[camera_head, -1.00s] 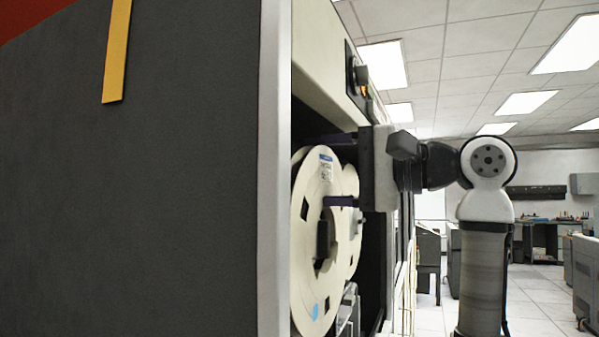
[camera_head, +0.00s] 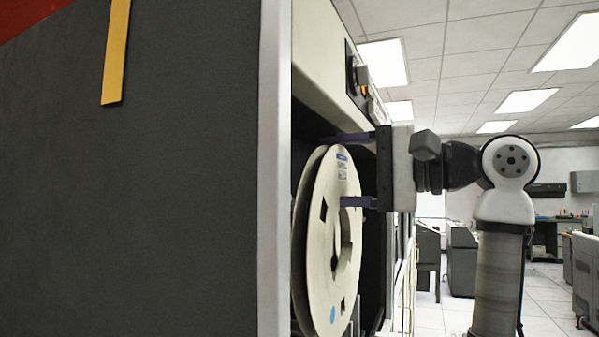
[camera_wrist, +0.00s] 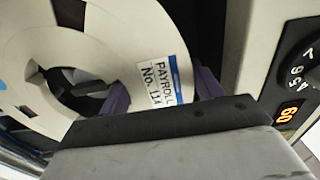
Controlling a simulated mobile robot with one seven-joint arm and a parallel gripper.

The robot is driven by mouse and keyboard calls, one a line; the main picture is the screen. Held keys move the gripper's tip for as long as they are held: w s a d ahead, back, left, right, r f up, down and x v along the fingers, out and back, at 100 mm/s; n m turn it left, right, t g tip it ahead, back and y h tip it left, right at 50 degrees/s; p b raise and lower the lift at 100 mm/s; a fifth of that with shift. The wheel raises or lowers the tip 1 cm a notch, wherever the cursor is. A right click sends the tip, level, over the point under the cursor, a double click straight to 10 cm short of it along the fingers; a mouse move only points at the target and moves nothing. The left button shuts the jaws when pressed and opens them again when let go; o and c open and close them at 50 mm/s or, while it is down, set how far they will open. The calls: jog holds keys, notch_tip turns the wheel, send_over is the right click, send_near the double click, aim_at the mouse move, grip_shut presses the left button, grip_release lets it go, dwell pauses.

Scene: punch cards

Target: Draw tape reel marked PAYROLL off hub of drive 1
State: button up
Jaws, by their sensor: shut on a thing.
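The cream tape reel (camera_head: 325,245) has a white and blue label and a light blue dot. In the wrist view, the label on the reel (camera_wrist: 125,55) reads PAYROLL and a number. My gripper (camera_head: 352,170) is shut on the reel's rim beside the label, one purple finger above and one toward the centre. Both fingers of my gripper (camera_wrist: 160,92) also show in the wrist view. The reel stands upright in the open bay of the drive (camera_head: 330,85). In the head view no hub pokes through its centre hole; dark shapes show in the hole in the wrist view.
A second cream disc edge (camera_head: 304,200) shows left of the reel; I cannot tell what it belongs to. A dark grey cabinet side (camera_head: 150,200) fills the left. A dial and lit display (camera_wrist: 287,114) sit beside the bay. Open floor and grey desks lie at right.

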jog(key=shift+v, duration=1.15)
jog(key=p+v, duration=0.3)
jog(key=v, duration=0.7)
jog(key=shift+d, duration=0.35)
jog(key=shift+s+r, duration=0.1)
jog(key=shift+s, duration=0.05)
dwell(0.5)
